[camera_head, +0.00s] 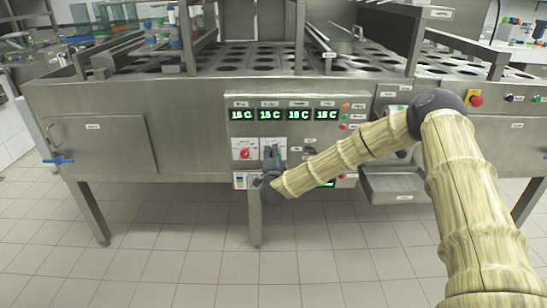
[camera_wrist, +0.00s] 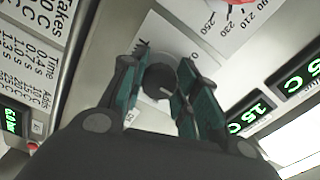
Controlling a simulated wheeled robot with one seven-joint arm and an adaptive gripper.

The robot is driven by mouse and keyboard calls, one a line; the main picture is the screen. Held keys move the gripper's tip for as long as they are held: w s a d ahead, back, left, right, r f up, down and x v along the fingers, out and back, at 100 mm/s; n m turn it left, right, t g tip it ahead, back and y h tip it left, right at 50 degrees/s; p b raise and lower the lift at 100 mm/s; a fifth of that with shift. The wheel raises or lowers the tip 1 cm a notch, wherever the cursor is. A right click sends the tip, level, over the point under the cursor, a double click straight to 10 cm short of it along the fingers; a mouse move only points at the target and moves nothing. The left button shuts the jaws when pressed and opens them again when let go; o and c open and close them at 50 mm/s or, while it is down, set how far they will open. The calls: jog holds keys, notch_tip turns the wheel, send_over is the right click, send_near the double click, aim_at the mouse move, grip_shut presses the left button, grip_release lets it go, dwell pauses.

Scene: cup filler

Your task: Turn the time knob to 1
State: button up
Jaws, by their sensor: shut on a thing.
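The time knob (camera_wrist: 160,78) is a dark grey round knob with a light pointer mark, on a white dial plate (camera_wrist: 172,40) of the control panel. My gripper (camera_wrist: 163,80) has its teal-padded fingers on either side of the knob and is shut on it. The start of a label, "Ti", shows beside the knob; most of the dial's numbers are hidden by my fingers, so the setting cannot be read.
A red knob (camera_head: 245,153) on a numbered dial sits just left of my gripper. Green displays (camera_head: 270,115) line the panel above. Several small buttons (camera_head: 345,115) are at right. A metal tray (camera_head: 392,185) juts out lower right. The floor in front is clear.

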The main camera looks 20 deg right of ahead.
jog(key=shift+d, duration=0.15)
jog(key=o, duration=1)
jog(key=v, duration=1.2)
